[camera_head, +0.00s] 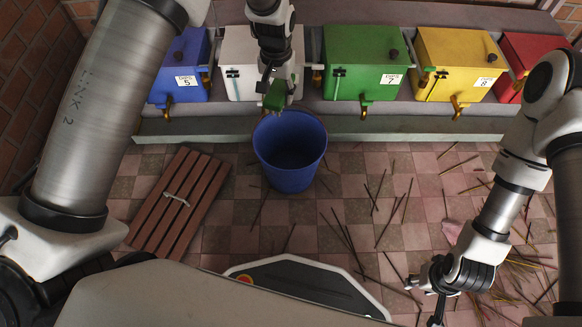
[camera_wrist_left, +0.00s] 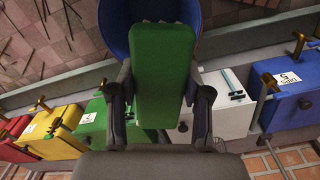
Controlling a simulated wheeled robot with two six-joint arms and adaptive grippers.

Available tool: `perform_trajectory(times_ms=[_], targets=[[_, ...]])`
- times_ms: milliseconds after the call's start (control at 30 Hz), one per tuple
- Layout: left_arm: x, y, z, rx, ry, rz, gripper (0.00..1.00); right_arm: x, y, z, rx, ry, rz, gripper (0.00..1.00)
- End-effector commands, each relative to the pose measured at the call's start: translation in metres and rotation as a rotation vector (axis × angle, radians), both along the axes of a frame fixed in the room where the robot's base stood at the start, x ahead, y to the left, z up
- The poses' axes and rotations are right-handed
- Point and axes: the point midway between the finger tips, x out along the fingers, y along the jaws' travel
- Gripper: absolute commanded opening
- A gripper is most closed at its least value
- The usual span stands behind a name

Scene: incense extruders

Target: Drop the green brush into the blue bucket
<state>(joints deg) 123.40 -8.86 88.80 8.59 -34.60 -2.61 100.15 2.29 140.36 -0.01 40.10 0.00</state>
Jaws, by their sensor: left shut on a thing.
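The green brush (camera_head: 275,95) is in my left gripper (camera_head: 279,88), which is shut on it. In the left wrist view the brush (camera_wrist_left: 163,75) is a long green block between the two fingers of the left gripper (camera_wrist_left: 162,95). The blue bucket (camera_head: 290,172) stands on the tiled floor, open side up, and its inside looks empty. The brush is just above the bucket's far rim in the head view. In the left wrist view the bucket (camera_wrist_left: 117,30) is partly hidden behind the brush. My right gripper (camera_head: 440,299) is low at the lower right; its fingers are too small to judge.
A row of coloured boxes with taps, including a green box (camera_head: 362,65) and a white box (camera_head: 240,72), stands on a ledge behind the bucket. A slatted wooden pallet (camera_head: 170,210) lies left of it. Thin sticks (camera_head: 390,215) litter the floor to the right.

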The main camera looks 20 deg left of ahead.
Motion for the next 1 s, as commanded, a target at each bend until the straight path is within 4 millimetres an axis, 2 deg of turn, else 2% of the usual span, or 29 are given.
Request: perform_trajectory(times_ms=[33,100,200,367,700,800,1000], targets=[[0.004,-0.002,-0.045,-0.001,0.0,-0.005,0.05,0.0,0.0,-0.034,0.0,0.0,0.0,0.4],[0.009,-0.003,-0.07,-0.002,-0.001,-0.01,0.05,0.0,0.0,-0.048,0.0,0.0,0.0,0.4],[0.013,-0.005,-0.087,-0.002,-0.002,-0.015,0.05,0.0,0.0,-0.056,0.0,-0.001,0.0,0.4],[0.014,-0.005,-0.096,-0.002,-0.003,-0.016,0.05,0.001,0.0,-0.062,0.0,-0.002,0.0,0.4],[0.013,-0.005,-0.14,-0.002,-0.003,-0.016,0.05,0.002,0.0,-0.115,0.0,-0.005,-0.005,0.4],[0.013,-0.005,-0.147,-0.002,-0.004,-0.015,0.05,0.002,-0.001,-0.124,-0.001,-0.007,-0.008,0.4],[0.013,-0.005,-0.147,-0.002,-0.003,-0.015,0.05,0.003,-0.001,-0.125,-0.001,-0.009,-0.01,0.4]])
